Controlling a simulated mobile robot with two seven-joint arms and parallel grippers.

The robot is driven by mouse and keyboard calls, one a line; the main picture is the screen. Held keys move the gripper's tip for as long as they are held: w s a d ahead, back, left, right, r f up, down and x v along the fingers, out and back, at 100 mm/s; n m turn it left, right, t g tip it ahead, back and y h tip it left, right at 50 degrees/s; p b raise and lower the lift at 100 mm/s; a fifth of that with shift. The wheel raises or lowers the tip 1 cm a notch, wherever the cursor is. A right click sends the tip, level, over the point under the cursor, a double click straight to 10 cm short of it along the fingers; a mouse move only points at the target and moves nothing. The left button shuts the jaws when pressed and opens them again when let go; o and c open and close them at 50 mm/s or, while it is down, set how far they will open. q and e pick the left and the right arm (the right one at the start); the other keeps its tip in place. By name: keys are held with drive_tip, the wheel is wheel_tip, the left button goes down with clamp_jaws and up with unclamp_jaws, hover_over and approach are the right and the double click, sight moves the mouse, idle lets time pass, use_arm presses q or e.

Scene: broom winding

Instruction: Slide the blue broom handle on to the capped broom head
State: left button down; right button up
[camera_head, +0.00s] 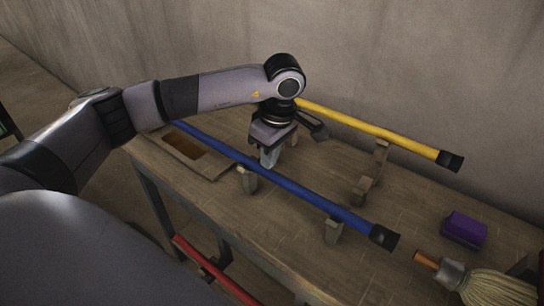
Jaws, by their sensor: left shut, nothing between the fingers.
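The blue broom handle (310,195) lies slantwise across wooden rests on the workbench, with a black end (384,237) toward the lower right. The broom head (495,288) is at the bottom right, partly cut off by the picture edge. It has pale bristles, a grey collar and an orange-brown stub (426,259) pointing left toward the handle's black end, with a gap between them. My left gripper (268,159) points down at the far side of the blue handle, near its middle. It is shut and empty; I cannot tell whether it touches the handle. My right gripper is out of view.
A yellow handle (385,136) lies on rests near the wall. A purple block (464,230) sits at the right. A red handle (212,268) is below the bench (270,235). A shallow recess (184,147) is at the bench's left end.

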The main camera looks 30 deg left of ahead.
sight(252, 164)
use_arm(q)
drive_tip(key=shift+a, duration=0.75)
drive_tip(key=shift+a+f+b, duration=0.2)
drive_tip(key=shift+f+b, duration=0.15)
drive_tip(key=shift+f, duration=0.15)
drive_tip(key=shift+d+f, duration=0.2)
drive_tip(key=shift+d, duration=0.15)
drive_tip(key=shift+s+f+b, duration=0.1)
drive_tip(key=shift+b, duration=0.2)
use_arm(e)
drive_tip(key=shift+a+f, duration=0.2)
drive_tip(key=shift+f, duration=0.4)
